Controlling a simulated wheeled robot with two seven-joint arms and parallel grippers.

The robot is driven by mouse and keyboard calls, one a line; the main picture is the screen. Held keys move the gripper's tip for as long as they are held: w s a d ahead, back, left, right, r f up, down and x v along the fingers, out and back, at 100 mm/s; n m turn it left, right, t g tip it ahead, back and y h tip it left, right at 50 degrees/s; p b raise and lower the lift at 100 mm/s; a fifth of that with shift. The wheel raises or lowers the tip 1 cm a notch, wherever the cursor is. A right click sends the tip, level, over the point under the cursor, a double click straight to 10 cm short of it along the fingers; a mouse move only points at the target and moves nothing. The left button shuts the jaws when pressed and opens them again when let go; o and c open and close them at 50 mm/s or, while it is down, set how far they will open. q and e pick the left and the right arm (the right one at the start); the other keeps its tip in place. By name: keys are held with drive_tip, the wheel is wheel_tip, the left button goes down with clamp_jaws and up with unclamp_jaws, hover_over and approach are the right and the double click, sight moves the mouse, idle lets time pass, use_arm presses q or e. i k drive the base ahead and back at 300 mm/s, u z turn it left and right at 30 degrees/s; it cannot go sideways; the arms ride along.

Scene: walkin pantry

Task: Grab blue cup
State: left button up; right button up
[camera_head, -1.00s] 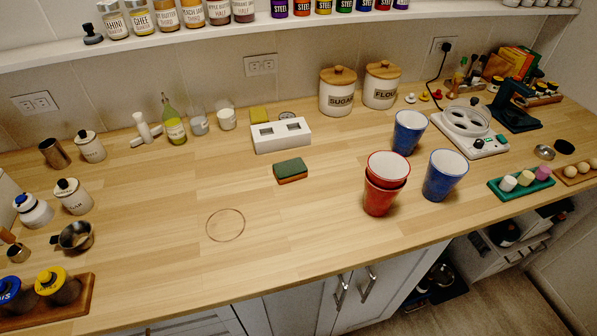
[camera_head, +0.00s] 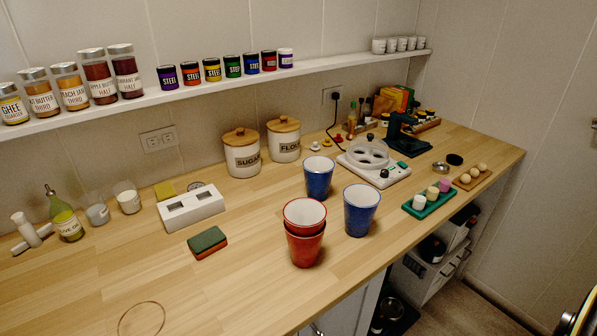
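Two blue cups with white insides stand upright on the wooden counter. The rear blue cup (camera_head: 319,178) is near the white canisters, and the front blue cup (camera_head: 360,212) is closer to the counter's front edge. Two red cups (camera_head: 304,240), nested one in the other, stand left of the front blue cup with a small gap. Neither of my grippers can be made out. A dark piece with a pale edge cuts into the lower right corner; I cannot tell what it is.
A white hot plate device (camera_head: 373,168) stands behind the cups at right. A green tray (camera_head: 428,205) with small cups lies to the right. A sponge (camera_head: 207,242) and a white box (camera_head: 191,209) lie to the left. The counter's front left is mostly clear.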

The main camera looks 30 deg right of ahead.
sight(318, 170)
drive_tip(key=u, duration=2.5)
drive_tip(key=k, duration=1.8)
drive_tip(key=z, duration=2.25)
drive_tip(key=i, duration=0.5)
drive_tip(key=z, duration=0.1)
